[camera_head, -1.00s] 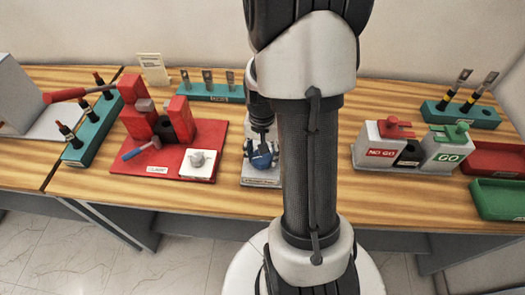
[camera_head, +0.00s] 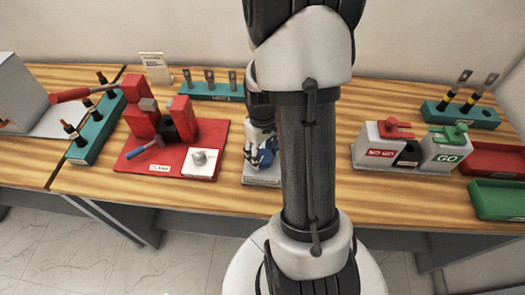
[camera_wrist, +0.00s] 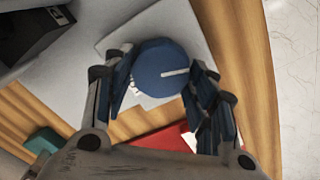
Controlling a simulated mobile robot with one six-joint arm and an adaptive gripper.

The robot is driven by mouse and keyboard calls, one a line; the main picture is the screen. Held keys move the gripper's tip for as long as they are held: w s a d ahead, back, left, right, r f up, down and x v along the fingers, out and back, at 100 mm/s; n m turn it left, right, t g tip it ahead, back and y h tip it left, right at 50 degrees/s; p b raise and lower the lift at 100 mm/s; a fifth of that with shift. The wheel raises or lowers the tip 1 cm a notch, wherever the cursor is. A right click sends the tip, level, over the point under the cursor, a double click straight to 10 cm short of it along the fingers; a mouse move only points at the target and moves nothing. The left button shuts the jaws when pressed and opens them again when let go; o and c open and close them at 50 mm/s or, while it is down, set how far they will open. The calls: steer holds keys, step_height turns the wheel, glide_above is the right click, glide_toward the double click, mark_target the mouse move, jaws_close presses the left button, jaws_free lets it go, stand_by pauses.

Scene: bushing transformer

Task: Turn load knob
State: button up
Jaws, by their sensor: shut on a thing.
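The load knob, a round blue knob (camera_wrist: 155,62) with a white pointer line, sits on a light grey base (camera_wrist: 180,22) in the wrist view. The line points to the right. My gripper (camera_wrist: 163,80) has its two dark fingers on opposite sides of the knob and is shut on it. In the head view, my gripper (camera_head: 262,150) is down at the grey base (camera_head: 260,181) at the table's middle. There, my arm and fingers hide most of the knob, and its pointer cannot be made out.
A red base (camera_head: 150,172) with red blocks, a blue-handled hammer and a white knob stands close on the left. NO GO (camera_head: 378,146) and GO (camera_head: 447,150) boxes stand to the right. A teal rack (camera_head: 212,91) is behind. Bare wood (camera_head: 390,205) lies at the front right.

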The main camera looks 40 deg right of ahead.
mark_target(262, 155)
steer(key=shift+n, duration=1.2)
steer(key=o, duration=1)
steer(key=shift+o, duration=0.2)
steer(key=shift+r, duration=0.15)
step_height(262, 155, up, 12)
steer(key=shift+a, duration=0.1)
